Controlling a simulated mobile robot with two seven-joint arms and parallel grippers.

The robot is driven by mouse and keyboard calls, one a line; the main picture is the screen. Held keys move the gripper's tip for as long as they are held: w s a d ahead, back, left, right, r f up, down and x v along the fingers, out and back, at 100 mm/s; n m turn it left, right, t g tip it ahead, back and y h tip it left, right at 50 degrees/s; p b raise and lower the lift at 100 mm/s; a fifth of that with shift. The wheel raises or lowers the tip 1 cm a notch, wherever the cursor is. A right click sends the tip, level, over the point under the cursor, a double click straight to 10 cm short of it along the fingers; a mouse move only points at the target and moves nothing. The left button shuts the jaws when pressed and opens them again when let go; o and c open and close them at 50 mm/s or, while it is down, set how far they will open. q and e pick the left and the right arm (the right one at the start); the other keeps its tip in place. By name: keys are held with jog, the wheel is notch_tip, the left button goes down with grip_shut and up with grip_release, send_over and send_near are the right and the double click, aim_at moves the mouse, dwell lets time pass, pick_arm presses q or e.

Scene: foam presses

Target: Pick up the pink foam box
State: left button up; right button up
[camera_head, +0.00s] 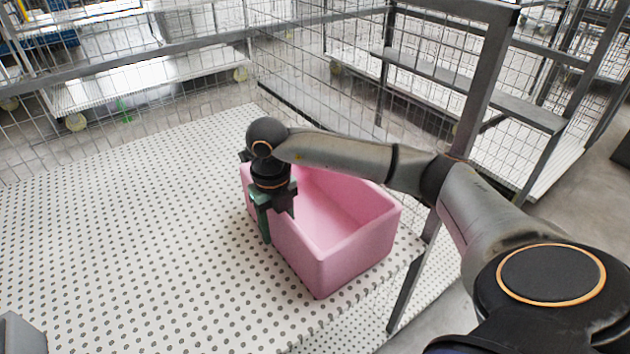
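The pink foam box (360,252) is an open-topped tub on the white perforated table, near the table's right side. It stands upright, and its inside looks empty where I can see it. My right gripper (274,216) points down at the box's left wall. A green-faced finger is on the outer side of that wall, and a dark finger is at the rim or just inside. Whether the fingers press on the wall is hard to tell. My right arm passes over the box's back part and hides some of it. My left gripper is not in view.
The white perforated table (120,230) is bare to the left of the box. A wire mesh fence (310,70) runs behind it, and a grey metal post (480,90) stands at the right. A grey block (20,335) shows at the bottom left corner.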

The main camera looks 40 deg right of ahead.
grip_shut()
jog(key=shift+r, duration=0.2)
dwell(0.5)
